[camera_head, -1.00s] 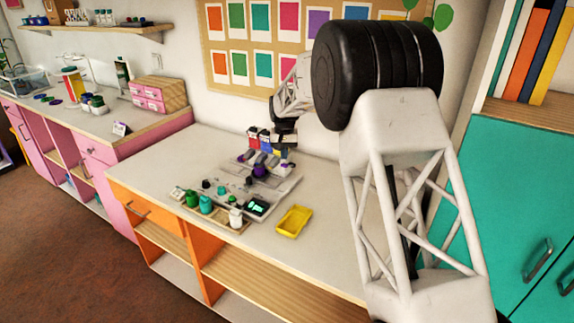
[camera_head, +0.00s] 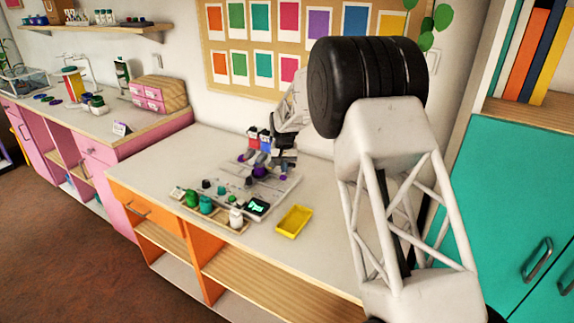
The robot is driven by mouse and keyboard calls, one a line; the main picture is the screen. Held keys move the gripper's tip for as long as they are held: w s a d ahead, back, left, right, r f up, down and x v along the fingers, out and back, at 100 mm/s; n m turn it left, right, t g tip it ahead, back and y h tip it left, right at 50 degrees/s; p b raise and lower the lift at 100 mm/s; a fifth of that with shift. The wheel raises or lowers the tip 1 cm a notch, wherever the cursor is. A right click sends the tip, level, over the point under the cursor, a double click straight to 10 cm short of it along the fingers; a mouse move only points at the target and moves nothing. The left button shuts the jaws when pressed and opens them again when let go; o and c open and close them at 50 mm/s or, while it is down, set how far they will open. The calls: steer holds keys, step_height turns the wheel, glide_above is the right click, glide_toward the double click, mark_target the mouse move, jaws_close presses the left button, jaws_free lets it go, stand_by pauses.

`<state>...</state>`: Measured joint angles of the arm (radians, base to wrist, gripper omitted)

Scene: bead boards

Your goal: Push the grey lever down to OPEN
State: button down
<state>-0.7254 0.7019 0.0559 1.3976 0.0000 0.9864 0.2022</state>
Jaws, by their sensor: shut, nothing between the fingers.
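The grey bead board (camera_head: 217,183) lies on the white worktop, with small dark, purple and green parts on it. I cannot pick out the grey lever or its OPEN mark at this size; it may be hidden by my gripper. My gripper (camera_head: 275,165) is dark and points down over the back right part of the board, beside a dark purple ball (camera_head: 259,171). It is shut and holds nothing visible. I cannot tell whether it touches anything on the board.
Green, teal and white jars (camera_head: 206,205) stand in a tray along the board's front edge, by a small lit display (camera_head: 257,206). A yellow tray (camera_head: 294,221) lies to the right. Red and blue blocks (camera_head: 259,139) stand behind. The worktop's left side is clear.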

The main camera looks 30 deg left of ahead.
mark_target(286, 176)
steer(key=shift+r, duration=0.15)
stand_by(0.4)
step_height(286, 176, up, 9)
stand_by(1.4)
steer(key=shift+d, duration=0.1)
stand_by(0.4)
